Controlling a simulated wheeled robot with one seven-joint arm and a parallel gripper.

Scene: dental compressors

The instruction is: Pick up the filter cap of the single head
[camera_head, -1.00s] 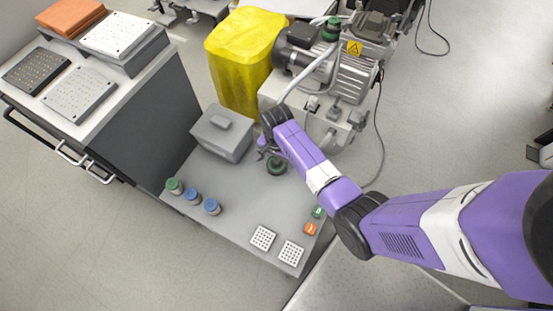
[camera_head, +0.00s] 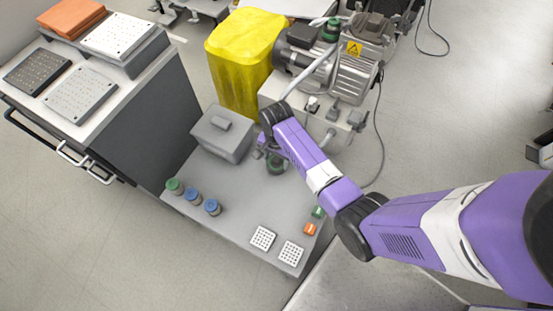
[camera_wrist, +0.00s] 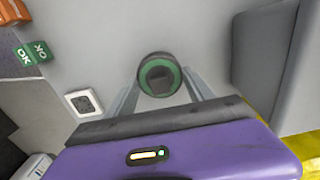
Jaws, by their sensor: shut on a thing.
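The filter cap (camera_wrist: 158,76), dark and round with a green ring, sits between the two fingers of my gripper (camera_wrist: 160,82) in the wrist view. My gripper is shut on it. In the head view the cap (camera_head: 276,165) shows beside my wrist, over the far part of the grey bench top, and my arm partly hides the gripper (camera_head: 264,154). I cannot tell how high the cap is above the top. The compressor (camera_head: 352,75) stands behind, with another green-topped part (camera_head: 332,28) on it.
A grey lidded box (camera_head: 222,135) stands close left of my gripper. One green and two blue jars (camera_head: 192,195) line the bench's left edge. White perforated blocks (camera_head: 263,238) and small green and orange OK blocks (camera_head: 310,229) lie in front. A yellow bin (camera_head: 240,75) stands behind.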

